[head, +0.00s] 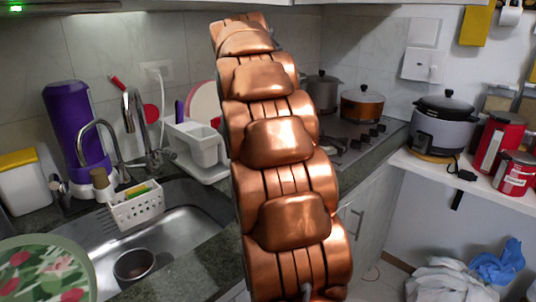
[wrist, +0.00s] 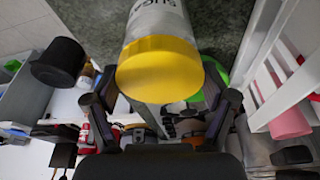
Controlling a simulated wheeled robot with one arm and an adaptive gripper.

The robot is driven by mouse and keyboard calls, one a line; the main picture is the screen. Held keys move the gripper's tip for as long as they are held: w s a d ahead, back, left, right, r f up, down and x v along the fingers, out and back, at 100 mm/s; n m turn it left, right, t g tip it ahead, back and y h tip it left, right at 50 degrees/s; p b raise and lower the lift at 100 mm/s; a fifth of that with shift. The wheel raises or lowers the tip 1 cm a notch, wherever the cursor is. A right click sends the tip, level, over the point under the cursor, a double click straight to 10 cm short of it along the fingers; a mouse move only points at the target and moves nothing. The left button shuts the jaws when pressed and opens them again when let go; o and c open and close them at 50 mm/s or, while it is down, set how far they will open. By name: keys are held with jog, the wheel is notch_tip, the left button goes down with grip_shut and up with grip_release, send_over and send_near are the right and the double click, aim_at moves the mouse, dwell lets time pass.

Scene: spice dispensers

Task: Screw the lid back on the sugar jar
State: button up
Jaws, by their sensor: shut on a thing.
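The sugar jar (wrist: 160,20), pale with grey upside-down lettering, stands out at the top of the wrist view. Its yellow lid (wrist: 160,72) faces the wrist camera, in line with the jar's end. The seam between them shows no clear gap, but I cannot tell how tightly the lid sits. My gripper (wrist: 162,102) has one dark finger on each side of the lid and is shut on it; the exact contact is hard to see. In the head view my copper arm fills the middle, and the jar and gripper do not show there.
In the head view, a sink (head: 185,225) with a white caddy (head: 136,206) is at left. A rice cooker (head: 443,125) and red canisters (head: 498,140) stand on a shelf at right. In the wrist view, a white rack (wrist: 285,70) is close at right.

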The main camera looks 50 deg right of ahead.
dwell(0.4)
jog(key=m+b, duration=0.1)
jog(key=m, duration=0.3)
jog(key=shift+f+g, duration=0.1)
jog(key=shift+g, duration=0.3)
jog(key=shift+c, duration=0.5)
jog(key=shift+m+y+p, duration=0.3)
jog(key=shift+m+p, duration=0.15)
jog(key=shift+m, duration=0.15)
jog(key=shift+m+g+y+p, duration=0.3)
jog(key=shift+m+g+p, duration=0.2)
jog(key=shift+m+p, duration=1.15)
jog(key=shift+m, duration=0.35)
jog(key=shift+m+p, duration=0.3)
jog(key=shift+p, duration=0.15)
